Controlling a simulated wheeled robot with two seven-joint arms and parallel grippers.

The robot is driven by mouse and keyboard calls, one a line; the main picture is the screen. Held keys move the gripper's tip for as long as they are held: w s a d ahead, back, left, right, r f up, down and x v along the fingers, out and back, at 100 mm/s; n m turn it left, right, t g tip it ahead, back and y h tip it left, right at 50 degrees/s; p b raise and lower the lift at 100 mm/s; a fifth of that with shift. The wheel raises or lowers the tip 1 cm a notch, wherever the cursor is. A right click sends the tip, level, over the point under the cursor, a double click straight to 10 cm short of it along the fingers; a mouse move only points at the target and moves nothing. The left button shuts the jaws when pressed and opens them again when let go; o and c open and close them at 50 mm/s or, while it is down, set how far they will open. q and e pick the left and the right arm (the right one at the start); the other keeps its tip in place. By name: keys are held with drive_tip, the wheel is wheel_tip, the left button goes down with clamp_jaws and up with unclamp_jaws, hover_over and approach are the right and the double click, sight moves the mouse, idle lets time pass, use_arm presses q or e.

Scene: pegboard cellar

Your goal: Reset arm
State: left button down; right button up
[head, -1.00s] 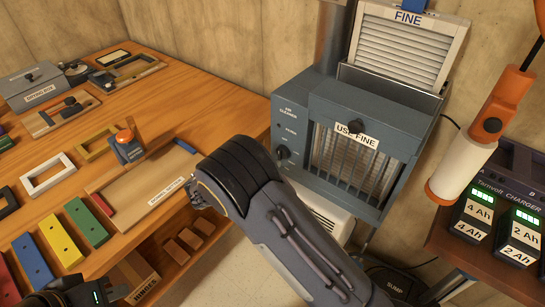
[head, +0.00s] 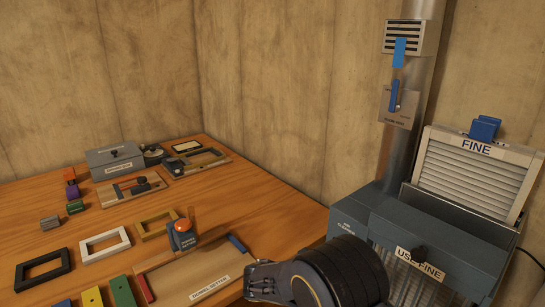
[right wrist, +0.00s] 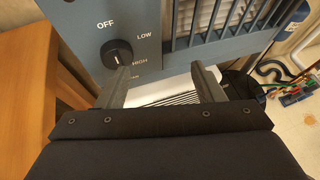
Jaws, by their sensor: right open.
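My right arm (head: 340,272) shows at the bottom of the head view, in front of the air cleaner and beside the bench's right edge. Its gripper fingers cannot be made out there. In the right wrist view my right gripper (right wrist: 163,80) is open, its two fingers apart with nothing held between them. Beyond them are the air cleaner's front (right wrist: 150,20) and its dial (right wrist: 117,52), marked OFF, LOW and HIGH. A white slatted panel shows between and behind the fingers. My left gripper is not in view.
The wooden bench (head: 265,205) holds a dowel setter board (head: 165,285), several frames and coloured blocks, and a grey box (head: 115,160). The air cleaner (head: 440,245) stands at right, with a FINE filter (head: 475,175) upright on it. A metal duct (head: 408,120) rises behind.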

drive_tip(key=s+d+r+m+g+y, duration=0.2)
drive_tip(key=s+d+m+y, duration=0.2)
drive_tip(key=s+m, duration=0.25)
drive_tip(key=s+d+r+m+g+y, duration=0.25)
drive_tip(key=s+d+m+y, duration=0.25)
drive_tip(key=s, duration=0.3)
drive_tip(key=s+a+r+m+t+y, duration=0.2)
drive_tip(key=s+m+t+y, duration=0.1)
drive_tip(key=s+m, duration=0.35)
drive_tip(key=s+a+r+m+t+y, duration=0.2)
drive_tip(key=s+r+m+t+y, duration=0.15)
drive_tip(key=s+m, duration=0.35)
wheel_tip(320, 180, up, 8)
drive_tip(key=s+g+p, duration=0.1)
drive_tip(key=p, duration=0.8)
drive_tip(key=shift+s+d+r, duration=0.15)
drive_tip(key=shift+s+d, duration=0.05)
drive_tip(key=shift+n, duration=0.3)
